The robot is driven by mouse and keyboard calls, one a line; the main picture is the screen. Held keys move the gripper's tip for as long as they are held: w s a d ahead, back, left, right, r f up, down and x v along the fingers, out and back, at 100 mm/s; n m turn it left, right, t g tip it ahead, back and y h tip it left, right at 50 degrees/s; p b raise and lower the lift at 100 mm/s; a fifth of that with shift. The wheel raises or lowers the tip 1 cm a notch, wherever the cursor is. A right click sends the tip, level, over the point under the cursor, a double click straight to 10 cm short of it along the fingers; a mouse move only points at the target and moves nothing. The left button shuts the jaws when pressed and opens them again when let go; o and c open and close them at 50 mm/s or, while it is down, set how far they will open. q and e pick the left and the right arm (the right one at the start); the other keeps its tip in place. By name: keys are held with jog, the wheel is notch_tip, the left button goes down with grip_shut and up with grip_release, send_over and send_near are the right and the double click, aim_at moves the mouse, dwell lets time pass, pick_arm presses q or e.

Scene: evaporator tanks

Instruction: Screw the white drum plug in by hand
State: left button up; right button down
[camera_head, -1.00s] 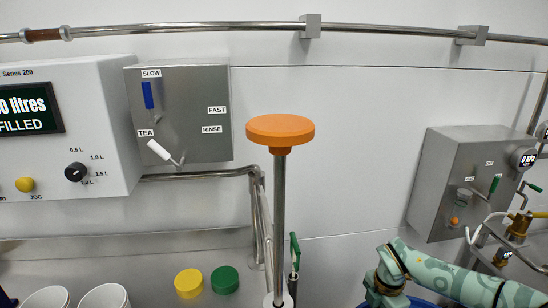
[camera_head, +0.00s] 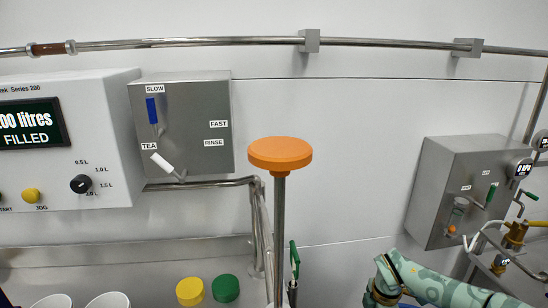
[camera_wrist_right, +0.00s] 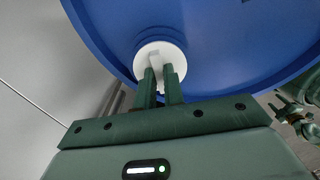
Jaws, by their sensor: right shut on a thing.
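The white drum plug (camera_wrist_right: 154,60) shows in the right wrist view, at the blue drum (camera_wrist_right: 225,40). My right gripper (camera_wrist_right: 158,75) is shut on the raised bar in the middle of the plug, its two green fingers one on each side. The plug's round flange lies against or very close to the drum; its thread is hidden. In the head view my right arm comes in at the lower right and its gripper is below the frame. A small green shape with dark fingers, probably my left gripper (camera_wrist_right: 290,108), shows at the right wrist view's right edge, too small to judge.
An orange disc (camera_head: 280,153) on a steel post stands mid-view. A yellow cap (camera_head: 190,291) and a green cap (camera_head: 225,288) lie on the steel counter (camera_head: 150,258). A grey valve box (camera_head: 450,190) with pipes and gauges is on the right wall.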

jog(key=shift+r+m+p, duration=0.2)
jog(key=shift+m+p, duration=0.5)
jog(key=shift+m, duration=0.7)
jog(key=shift+f, duration=0.25)
jog(key=shift+r+m+p, duration=0.25)
jog(key=shift+m+p, duration=0.55)
jog(key=shift+m, duration=0.7)
jog(key=shift+f+m, duration=0.25)
jog(key=shift+m, duration=0.15)
